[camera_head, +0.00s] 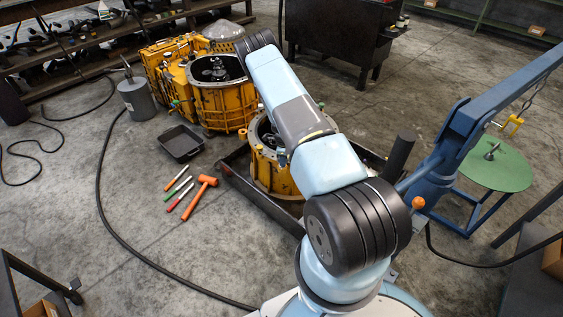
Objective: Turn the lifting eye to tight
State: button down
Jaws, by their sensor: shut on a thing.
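A yellow round transmission housing (264,172) stands in a dark tray in the middle of the view. My arm passes over it and covers much of its top and right side. I cannot make out the lifting eye; it may be hidden behind my arm. My gripper does not show either, as the raised arm links block the view beyond them. Whether it touches the eye cannot be seen.
A larger yellow housing (222,103) stands behind. A black pan (181,142), an orange hammer (199,196) and several hand tools lie on the floor at left. A blue hoist (465,125) and green round table (503,170) stand at right. A black hose crosses the floor.

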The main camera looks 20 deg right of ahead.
jog(key=shift+s+a+f+m, duration=0.2)
jog(key=shift+s+f+m, duration=0.05)
jog(key=shift+s+m, duration=0.15)
jog(key=c, duration=1.4)
grip_release()
jog(key=shift+o, duration=1.4)
jog(key=shift+w+r, duration=0.1)
jog(key=shift+w, duration=0.1)
jog(key=shift+w+d+r, duration=0.1)
notch_tip(320, 180, up, 14)
jog(key=shift+f, duration=0.2)
